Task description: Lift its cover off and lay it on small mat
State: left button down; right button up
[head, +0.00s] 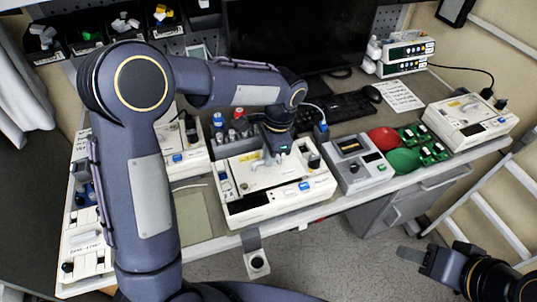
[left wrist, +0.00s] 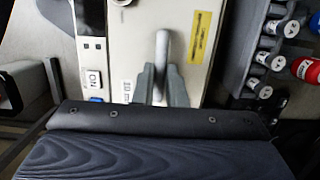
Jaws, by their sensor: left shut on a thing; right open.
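The open-fronted white infusion pump (head: 318,184) stands on the bench in the middle of the head view. Its pale cover (left wrist: 140,30) with a yellow label and a grey upright handle (left wrist: 163,48) fills the middle of the left wrist view. My left gripper (head: 270,160) is over the pump, its fingers (left wrist: 162,85) shut on the handle. Whether the cover is raised from the pump I cannot tell. The small greenish-grey mat (head: 194,222) lies bare on the bench left of the pump, partly hidden by my left arm. My right gripper (head: 412,257) is open and empty, off the bench's front edge.
A grey device (head: 358,168) stands close right of the pump, then red (head: 384,138) and green (head: 404,160) round pieces. A rack of bottles (head: 238,133) is just behind the pump. Another white pump (head: 470,120) stands at the far right.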

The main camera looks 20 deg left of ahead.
pick_arm(q)
jog(key=shift+r+p, duration=2.1)
jog(key=shift+r, duration=0.75)
jog(key=shift+f, duration=0.1)
